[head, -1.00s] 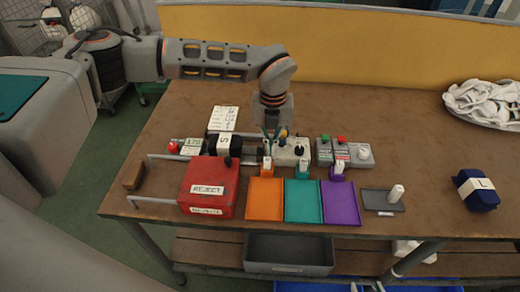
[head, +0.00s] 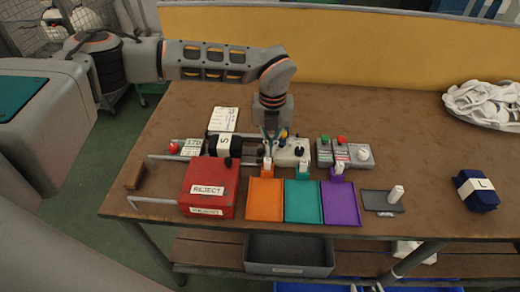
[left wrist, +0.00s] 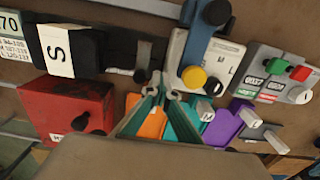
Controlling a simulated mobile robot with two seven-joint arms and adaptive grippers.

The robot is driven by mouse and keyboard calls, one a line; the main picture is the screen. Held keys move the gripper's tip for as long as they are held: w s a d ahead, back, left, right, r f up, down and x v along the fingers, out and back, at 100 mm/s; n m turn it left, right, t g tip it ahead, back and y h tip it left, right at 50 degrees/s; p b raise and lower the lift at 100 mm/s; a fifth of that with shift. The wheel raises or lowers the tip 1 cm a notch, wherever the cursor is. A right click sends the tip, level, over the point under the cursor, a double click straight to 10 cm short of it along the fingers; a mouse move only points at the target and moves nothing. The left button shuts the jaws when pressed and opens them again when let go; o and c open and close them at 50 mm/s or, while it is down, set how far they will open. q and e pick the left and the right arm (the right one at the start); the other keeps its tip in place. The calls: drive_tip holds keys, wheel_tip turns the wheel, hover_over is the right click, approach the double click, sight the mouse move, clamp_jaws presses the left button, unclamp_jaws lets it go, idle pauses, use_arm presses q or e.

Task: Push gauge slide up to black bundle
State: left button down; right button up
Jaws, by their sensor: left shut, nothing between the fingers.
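The black bundle (head: 232,146) with a white S label lies on the gauge behind the red reject box; it also shows at the upper left of the left wrist view (left wrist: 85,46). The gauge display (head: 193,146) reads 170. In the left wrist view a dark piece with a knob, which looks like the gauge slide (left wrist: 143,58), stands to the right of the bundle. Whether it touches the bundle I cannot tell. My left gripper (head: 270,134) is shut and empty, right of the bundle and near the slide; its fingertips (left wrist: 165,84) show in the left wrist view.
The red reject box (head: 208,185) stands in front of the gauge. Orange (head: 264,201), teal (head: 303,202) and purple (head: 341,204) trays lie to its right. A white selector box (head: 292,152) and a grey button box (head: 343,153) stand behind them. A blue L bundle (head: 477,190) lies far right.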

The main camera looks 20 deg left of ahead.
use_arm(q)
drive_tip(key=shift+s+a+f, duration=0.25)
drive_tip(key=shift+a+f, duration=0.15)
drive_tip(key=shift+f, duration=0.15)
idle(0.6)
drive_tip(key=shift+d, duration=0.45)
drive_tip(key=shift+w+d+r+p, duration=0.1)
drive_tip(key=shift+r+p, duration=0.05)
drive_tip(key=shift+p, duration=0.15)
drive_tip(key=shift+w+d+r+p, duration=0.15)
drive_tip(key=shift+w+r+p, duration=0.05)
drive_tip(key=shift+r+p, duration=2.05)
drive_tip(key=shift+r, duration=1.4)
